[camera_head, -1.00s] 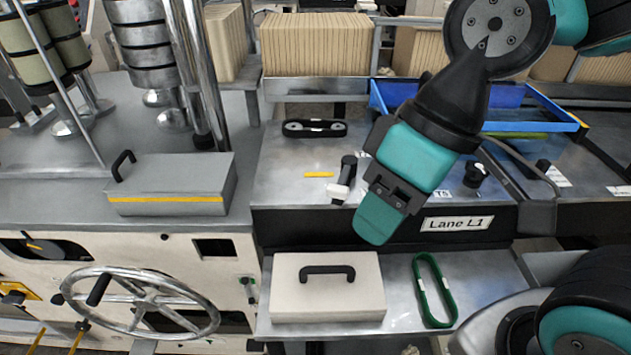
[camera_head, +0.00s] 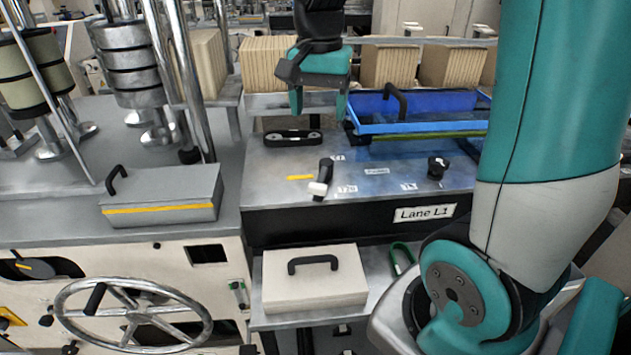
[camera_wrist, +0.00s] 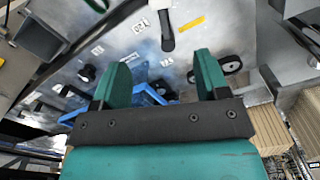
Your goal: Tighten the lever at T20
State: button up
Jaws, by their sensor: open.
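The lever (camera_head: 325,172), a black handle with a white end, stands tilted on the grey panel, just left of a label (camera_head: 347,189) that seems to read T20. In the wrist view the lever (camera_wrist: 166,30) and its label (camera_wrist: 140,25) show at the top, beyond the fingertips. My gripper (camera_head: 318,106) is open and empty, pointing down above the back of the panel, behind the lever and apart from it. In the wrist view my gripper's two green fingers (camera_wrist: 165,72) are spread wide with nothing between them.
A blue tray (camera_head: 478,101) with a black handle lies right of my gripper. A black knob (camera_head: 437,167) stands right of the lever. A black oblong part (camera_head: 291,138) and yellow strip (camera_head: 300,177) lie left. A cream box (camera_head: 313,283) sits on the lower shelf in front.

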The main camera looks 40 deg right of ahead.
aim_at(318, 185)
notch_tip(318, 185, down, 17)
jog(key=shift+a+r+p, duration=0.15)
jog(key=shift+r+p, duration=0.05)
jog(key=shift+p, duration=0.6)
jog(key=c, duration=1.3)
grip_shut()
